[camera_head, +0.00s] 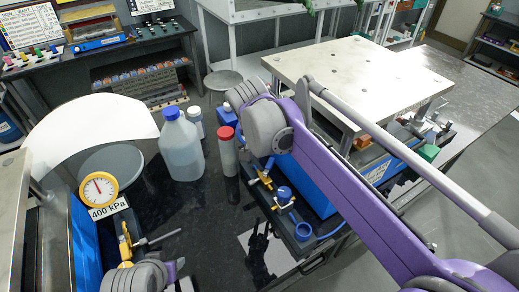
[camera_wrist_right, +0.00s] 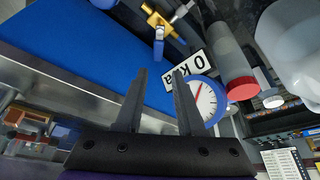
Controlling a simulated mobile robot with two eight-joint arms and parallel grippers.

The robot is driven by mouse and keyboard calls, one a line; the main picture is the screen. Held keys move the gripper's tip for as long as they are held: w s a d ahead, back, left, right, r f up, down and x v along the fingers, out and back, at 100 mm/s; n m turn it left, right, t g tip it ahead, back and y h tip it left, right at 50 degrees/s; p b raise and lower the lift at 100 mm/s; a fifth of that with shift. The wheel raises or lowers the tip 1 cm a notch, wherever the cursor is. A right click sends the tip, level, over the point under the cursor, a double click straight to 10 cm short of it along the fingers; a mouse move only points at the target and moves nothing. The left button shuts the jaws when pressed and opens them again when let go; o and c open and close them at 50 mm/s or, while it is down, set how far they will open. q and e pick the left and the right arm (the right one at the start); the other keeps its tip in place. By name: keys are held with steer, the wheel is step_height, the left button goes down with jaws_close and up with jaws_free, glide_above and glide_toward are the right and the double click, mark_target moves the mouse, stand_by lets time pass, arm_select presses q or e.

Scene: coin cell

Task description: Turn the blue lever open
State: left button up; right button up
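The blue lever (camera_wrist_right: 158,46) sits on a brass valve (camera_wrist_right: 155,20) in the right wrist view, beside a blue housing (camera_wrist_right: 70,50). A brass valve (camera_head: 264,181) with a small blue part above it also shows in the head view, at the front of the blue unit. My right gripper (camera_wrist_right: 159,76) is open and empty. Its two dark fingers point toward the lever, which appears just beyond the gap between their tips. Contact is not visible. In the head view my purple right arm hides that gripper. My left gripper is not visible; only part of its arm shows at lower left.
A blue-rimmed gauge (camera_wrist_right: 203,98) with a kPa label stands beside the right finger. A red-capped bottle (camera_head: 227,150) and blue-capped jug (camera_head: 180,145) stand left of the valve. Another unit has a yellow-rimmed gauge (camera_head: 99,189).

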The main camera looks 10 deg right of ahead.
mark_target(270, 163)
steer(key=x, duration=1)
steer(key=shift+d+f, duration=0.2)
steer(key=shift+f, duration=0.1)
jaws_close()
